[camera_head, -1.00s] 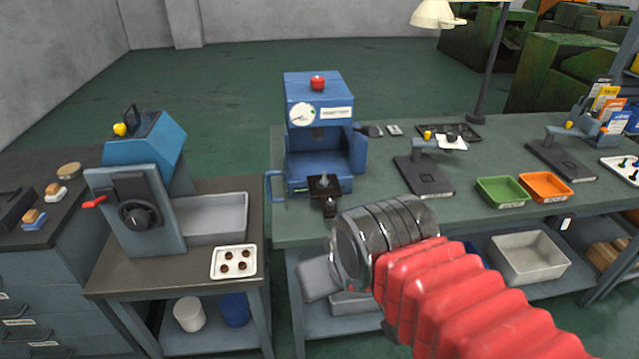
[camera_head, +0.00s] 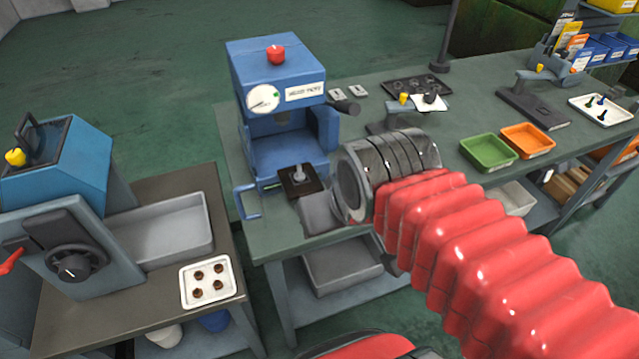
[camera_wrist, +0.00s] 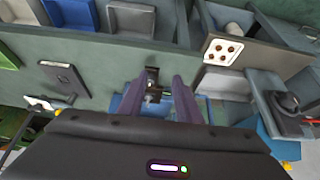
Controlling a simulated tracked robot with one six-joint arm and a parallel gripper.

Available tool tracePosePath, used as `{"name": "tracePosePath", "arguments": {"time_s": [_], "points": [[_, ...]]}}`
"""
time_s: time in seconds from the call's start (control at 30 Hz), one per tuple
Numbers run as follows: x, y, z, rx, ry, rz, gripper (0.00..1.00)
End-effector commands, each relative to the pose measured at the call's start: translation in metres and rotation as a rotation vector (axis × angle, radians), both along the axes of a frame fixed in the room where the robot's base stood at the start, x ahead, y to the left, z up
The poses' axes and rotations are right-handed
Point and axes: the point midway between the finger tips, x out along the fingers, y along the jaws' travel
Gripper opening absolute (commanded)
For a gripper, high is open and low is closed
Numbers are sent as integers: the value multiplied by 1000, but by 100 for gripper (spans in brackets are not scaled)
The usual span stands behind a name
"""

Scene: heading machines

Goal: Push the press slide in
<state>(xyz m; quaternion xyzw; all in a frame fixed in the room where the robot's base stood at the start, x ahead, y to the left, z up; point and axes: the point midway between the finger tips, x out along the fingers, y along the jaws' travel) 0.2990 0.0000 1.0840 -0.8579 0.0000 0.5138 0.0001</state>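The blue press (camera_head: 277,95) stands on the green bench, with a red button on top and a round gauge.
A second machine (camera_head: 60,190) and a white tray of brown parts (camera_head: 207,282) are at the left. Green (camera_head: 488,152) and orange (camera_head: 528,140) trays lie to the right. The bench front is open.

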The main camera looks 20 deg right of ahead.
Motion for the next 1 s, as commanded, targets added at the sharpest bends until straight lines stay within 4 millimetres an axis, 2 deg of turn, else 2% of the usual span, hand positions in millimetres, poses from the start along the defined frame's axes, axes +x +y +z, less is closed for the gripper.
{"name": "tracePosePath", "arguments": {"time_s": [0.4,0.5,0.63,0.77,1.0], "points": [[0,0,0,0,0,0,31],[0,0,1,-1,2,3,38],[4,0,5,-14,20,26,39],[13,-5,13,-44,64,88,39],[40,-8,34,-120,191,279,39]]}}
